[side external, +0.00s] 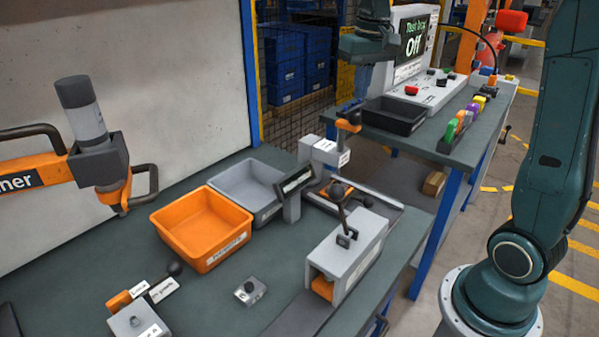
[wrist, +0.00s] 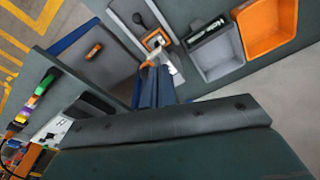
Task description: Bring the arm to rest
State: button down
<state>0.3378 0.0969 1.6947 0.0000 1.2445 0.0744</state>
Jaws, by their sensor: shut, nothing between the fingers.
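My gripper (side external: 361,82) hangs below my dark green wrist at the top middle of the side external view, in front of the far bench. It points down and its fingers are shut with nothing between them. In the wrist view my gripper (wrist: 152,78) shows as dark blue fingers above the wide grey housing. Its tips appear near an orange-topped part of a grey fixture (side external: 325,151). I cannot tell the exact gap, and no object is held.
The near bench carries an orange bin (side external: 201,227), a grey bin (side external: 246,187) and a grey clamp block (side external: 346,255). The far bench holds a black tray (side external: 393,116), coloured blocks (side external: 462,122) and a test panel (side external: 412,40) reading "Off". An orange-armed device (side external: 98,160) stands left.

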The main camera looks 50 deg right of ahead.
jog(key=s+a+f+n+t, duration=0.2)
jog(key=s+a, duration=0.4)
jog(key=s, duration=0.4)
jog(key=s+a+f+n+t, duration=0.2)
jog(key=s+a, duration=0.5)
jog(key=s, duration=0.2)
jog(key=shift+s+n, duration=0.35)
jog(key=shift+n, duration=0.05)
